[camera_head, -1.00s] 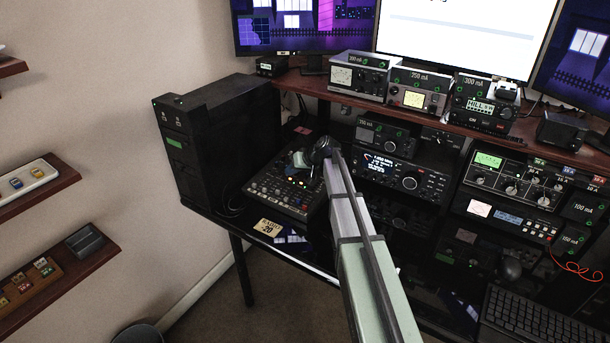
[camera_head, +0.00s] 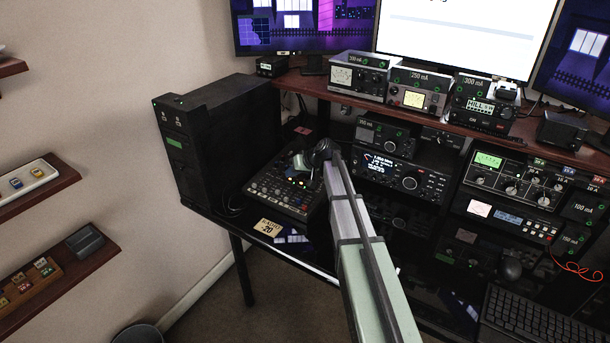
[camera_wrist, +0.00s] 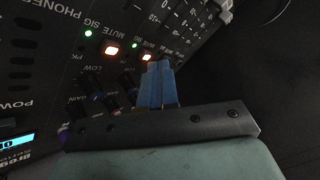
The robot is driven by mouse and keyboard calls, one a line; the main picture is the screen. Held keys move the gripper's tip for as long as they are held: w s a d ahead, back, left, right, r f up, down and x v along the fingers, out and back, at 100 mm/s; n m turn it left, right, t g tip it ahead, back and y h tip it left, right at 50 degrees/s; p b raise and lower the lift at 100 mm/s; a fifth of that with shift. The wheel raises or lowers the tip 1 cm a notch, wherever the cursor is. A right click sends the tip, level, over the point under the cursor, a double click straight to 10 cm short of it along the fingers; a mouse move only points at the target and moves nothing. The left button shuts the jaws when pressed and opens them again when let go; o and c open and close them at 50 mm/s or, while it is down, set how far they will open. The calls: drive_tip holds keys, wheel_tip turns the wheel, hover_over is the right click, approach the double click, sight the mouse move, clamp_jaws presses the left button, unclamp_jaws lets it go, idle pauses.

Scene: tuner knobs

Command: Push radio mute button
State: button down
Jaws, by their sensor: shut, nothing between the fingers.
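The black audio mixer (camera_head: 268,196) lies on the desk in the head view, with rows of small knobs and lit lights. In the wrist view its panel shows "MUTE" labels beside orange-lit square buttons. One lit button (camera_wrist: 112,48) is clear of my fingers. A second lit button (camera_wrist: 147,57) is right beside my fingertips, partly hidden. I cannot tell which belongs to the radio, or whether I touch the panel. My gripper (camera_wrist: 160,64) has blue fingers together, with nothing between them. In the head view my gripper (camera_head: 301,161) is over the mixer's far part.
A card reading "RADIO -20" (camera_head: 268,227) lies at the mixer's front edge. A black tower (camera_head: 215,138) stands to the left. Radio units (camera_head: 395,174) stand close to the right of my arm, under a wooden shelf (camera_head: 310,84). Knobs (camera_wrist: 103,103) crowd the panel near my fingers.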

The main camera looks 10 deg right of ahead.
sight(291, 183)
drive_tip(key=shift+f, duration=0.3)
drive_tip(key=shift+r, duration=0.1)
idle(0.4)
drive_tip(key=shift+r, duration=0.75)
wheel_tip(291, 183, up, 6)
drive_tip(key=shift+s+a, duration=0.25)
idle(0.5)
